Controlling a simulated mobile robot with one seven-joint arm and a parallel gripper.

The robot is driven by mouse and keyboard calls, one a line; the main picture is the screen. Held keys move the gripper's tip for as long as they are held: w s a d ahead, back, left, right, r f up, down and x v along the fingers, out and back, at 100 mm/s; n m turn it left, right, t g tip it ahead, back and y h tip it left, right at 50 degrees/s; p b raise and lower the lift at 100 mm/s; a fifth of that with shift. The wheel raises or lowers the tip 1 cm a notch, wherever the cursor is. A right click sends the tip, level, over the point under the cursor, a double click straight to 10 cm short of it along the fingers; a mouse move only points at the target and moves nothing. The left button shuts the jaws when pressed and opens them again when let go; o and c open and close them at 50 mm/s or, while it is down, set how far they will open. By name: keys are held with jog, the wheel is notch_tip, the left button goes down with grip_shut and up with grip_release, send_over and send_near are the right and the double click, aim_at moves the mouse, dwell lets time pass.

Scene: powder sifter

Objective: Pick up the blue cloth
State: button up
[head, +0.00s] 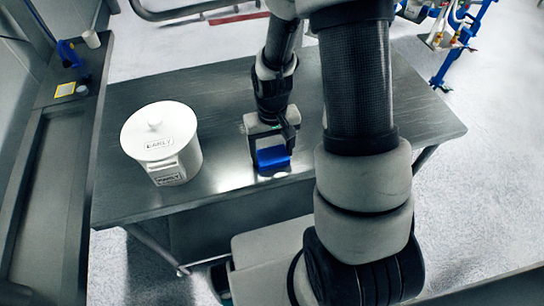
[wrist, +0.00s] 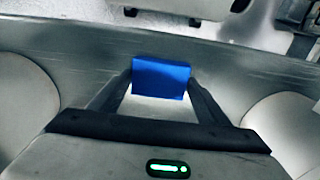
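The blue cloth (head: 272,157) shows as a small, bright blue block near the front edge of the steel table. In the wrist view the blue cloth (wrist: 161,77) sits between the two dark fingertips of my gripper (wrist: 160,80). The fingers lie close along its left and right sides. In the head view my gripper (head: 271,140) points down right at the cloth, and its body hides part of it. I cannot tell whether the fingers press on the cloth or only stand around it, nor whether it touches the table.
A white lidded pot (head: 160,140) with a label stands on the steel table (head: 225,105), left of my gripper. A dark bench (head: 48,190) runs along the left with a blue tool (head: 70,55) on it. The table behind my gripper looks clear.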

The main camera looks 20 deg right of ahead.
aim_at(272, 155)
jog(key=c, duration=0.3)
jog(key=shift+r, duration=0.1)
notch_tip(272, 155, up, 10)
jog(key=shift+f, duration=0.1)
